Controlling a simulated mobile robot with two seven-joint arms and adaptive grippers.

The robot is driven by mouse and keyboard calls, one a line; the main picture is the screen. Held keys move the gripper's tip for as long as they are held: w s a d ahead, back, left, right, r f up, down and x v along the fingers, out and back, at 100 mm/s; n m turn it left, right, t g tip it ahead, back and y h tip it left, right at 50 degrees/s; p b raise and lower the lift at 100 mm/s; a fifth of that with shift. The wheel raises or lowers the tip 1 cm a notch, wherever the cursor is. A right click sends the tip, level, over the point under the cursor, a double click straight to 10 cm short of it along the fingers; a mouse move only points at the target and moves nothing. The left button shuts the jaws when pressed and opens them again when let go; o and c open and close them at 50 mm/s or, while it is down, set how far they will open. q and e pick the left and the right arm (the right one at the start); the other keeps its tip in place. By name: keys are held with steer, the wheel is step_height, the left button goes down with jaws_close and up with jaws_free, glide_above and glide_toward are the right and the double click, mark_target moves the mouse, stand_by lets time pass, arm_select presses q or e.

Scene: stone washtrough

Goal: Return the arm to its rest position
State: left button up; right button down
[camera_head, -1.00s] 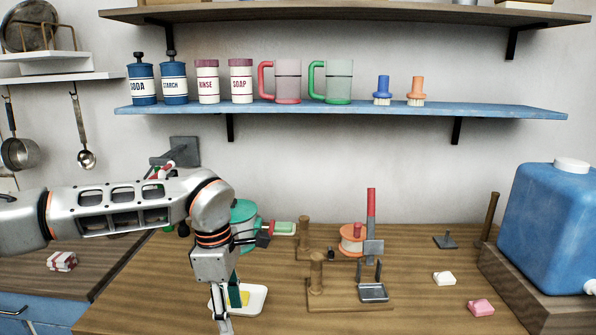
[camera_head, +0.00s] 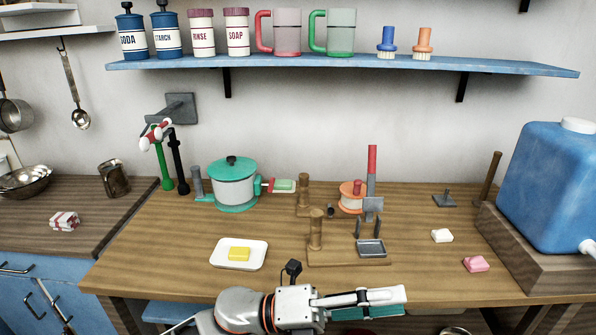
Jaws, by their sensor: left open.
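My left arm comes in at the bottom of the head view. Its gripper (camera_head: 385,300) lies level across the counter's front edge, with the fingers pointing right. It is open and I see nothing held in it. The near finger partly covers the far one, so the gap between them shows poorly. The gripper appears clear of the things on the wooden counter (camera_head: 160,270). My right gripper is not in view.
A white tray (camera_head: 220,258) with a yellow block (camera_head: 239,254) lies left of the wooden stand (camera_head: 335,258). A teal-lidded pot (camera_head: 235,190) stands behind. White soap (camera_head: 442,236), pink soap (camera_head: 476,264) and a blue tank (camera_head: 545,185) are on the right.

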arm_select(q)
steer(key=w+a+f+n+t+y, duration=0.45)
steer(key=a+f+n+t, duration=0.35)
steer(key=n, duration=0.5)
steer(key=w+a+f+n+t+y, duration=0.5)
steer(key=a+n+t, duration=0.4)
steer(key=n, duration=0.4)
steer(key=s+a+f+n+g+y, duration=0.1)
steer(key=s+a+f+n+y, duration=0.2)
steer(key=s+a+f, duration=0.2)
steer(key=s+a+f+n+g+y, duration=0.2)
steer(key=s+a+f+n, duration=0.2)
steer(key=f, duration=0.8)
steer(key=s+a+f+n+g+y, duration=0.1)
steer(key=s+a+f+n+y, duration=0.2)
steer(key=s+a+f, duration=0.3)
step_height(320, 180, down, 2)
steer(key=shift+s+a+f+n+g+y, duration=0.3)
steer(key=shift+s+a+n+y, duration=0.15)
steer(key=shift+a, duration=0.55)
